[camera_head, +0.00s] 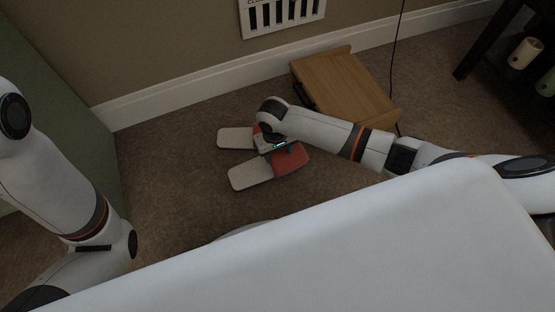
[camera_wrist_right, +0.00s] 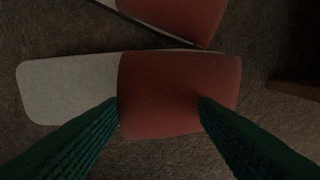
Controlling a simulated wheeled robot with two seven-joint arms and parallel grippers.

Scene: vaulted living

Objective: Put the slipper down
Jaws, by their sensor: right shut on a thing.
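Two slippers with pale soles and red toe parts show beside each other in the head view. The nearer slipper (camera_head: 252,175) has its red toe part under my right gripper (camera_head: 278,148). In the right wrist view, the green fingers (camera_wrist_right: 158,108) are shut on the red part of this slipper (camera_wrist_right: 180,92), one on each side. Whether it touches the carpet or hangs just above it is hard to tell. The other slipper (camera_head: 235,138) lies just behind, partly hidden by my right wrist; it also shows at the top of the right wrist view (camera_wrist_right: 178,12). My left gripper is not in view.
A low wooden stool or box (camera_head: 345,88) stands behind my right forearm, near the wall. A white wall vent (camera_head: 283,14) is above the baseboard. A dark shelf (camera_head: 490,45) is at the far right, a green furniture side (camera_head: 55,110) at the left. Carpet around the slippers is clear.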

